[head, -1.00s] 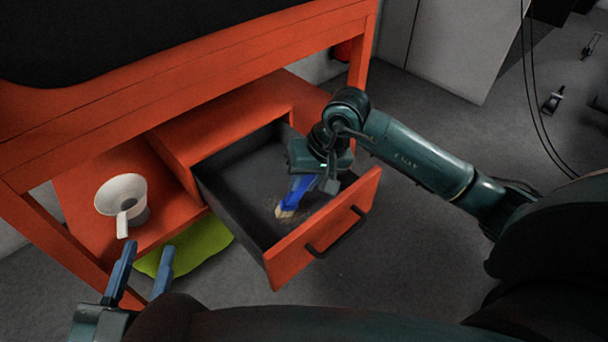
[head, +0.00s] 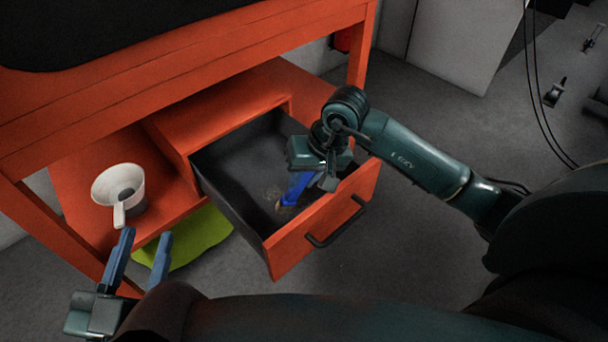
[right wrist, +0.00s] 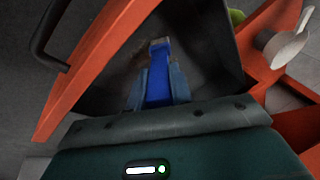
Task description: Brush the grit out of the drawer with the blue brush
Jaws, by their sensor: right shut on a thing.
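The open drawer (head: 231,207) has an orange front and a dark grey inside. A small patch of tan grit (head: 272,192) lies on its floor near the brush. My right gripper (head: 306,182) is inside the drawer, shut on the blue brush (head: 293,190), whose head points down toward the drawer floor. The brush also shows between the fingers in the right wrist view (right wrist: 158,85). Whether the bristles touch the floor I cannot tell. My left gripper (head: 141,254) is open and empty, in front of the shelf and outside the drawer.
A white cup-like scoop with a handle (head: 121,190) stands on the orange shelf left of the drawer. A yellow-green cloth-like thing (head: 190,240) lies on the floor below. The orange bench (head: 200,65) overhangs the drawer.

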